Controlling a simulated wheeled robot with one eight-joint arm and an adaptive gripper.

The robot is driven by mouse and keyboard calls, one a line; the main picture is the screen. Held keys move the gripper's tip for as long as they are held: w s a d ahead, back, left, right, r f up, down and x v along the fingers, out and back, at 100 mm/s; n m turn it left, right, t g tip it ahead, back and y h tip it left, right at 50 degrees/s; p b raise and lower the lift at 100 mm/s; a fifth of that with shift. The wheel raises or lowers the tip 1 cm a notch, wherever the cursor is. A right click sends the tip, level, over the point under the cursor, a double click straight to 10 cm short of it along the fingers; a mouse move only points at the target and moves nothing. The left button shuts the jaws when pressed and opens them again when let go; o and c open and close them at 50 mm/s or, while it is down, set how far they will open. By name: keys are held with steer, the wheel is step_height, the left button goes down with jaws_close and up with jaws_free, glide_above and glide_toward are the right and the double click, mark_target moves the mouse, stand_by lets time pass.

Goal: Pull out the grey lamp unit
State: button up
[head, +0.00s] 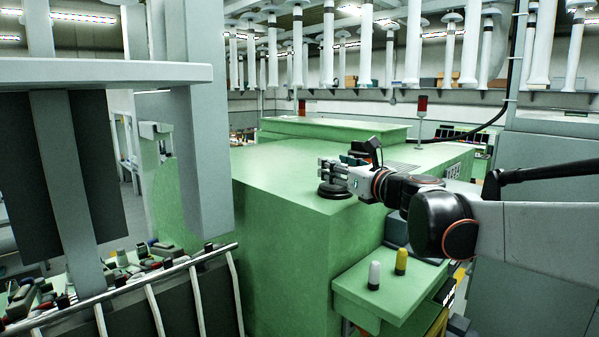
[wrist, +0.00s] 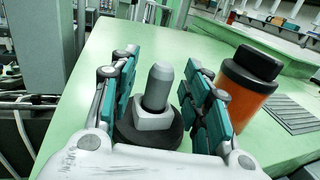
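The grey lamp unit (wrist: 159,88) is a rounded grey cylinder on a hex-shaped collar. It stands upright on a round black base (wrist: 140,138) on the green cabinet top. In the wrist view my gripper (wrist: 160,92) is open, with one teal-padded finger on each side of the lamp unit. Gaps show between the fingers and the lamp. In the head view my gripper (head: 334,169) is just above the black base (head: 336,190), near the front edge of the cabinet top; the lamp unit is hard to make out there.
An orange bottle with a black cap (wrist: 247,84) stands close to the right finger. The green cabinet top (head: 285,175) is otherwise mostly bare. A lower green ledge (head: 400,290) holds a white peg (head: 374,275) and a yellow peg (head: 401,261). A grey column (head: 205,130) stands at left.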

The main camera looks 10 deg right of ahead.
steer(key=c, duration=0.4)
steer(key=shift+w+a+f, duration=0.1)
steer(key=shift+w, duration=0.15)
jaws_close()
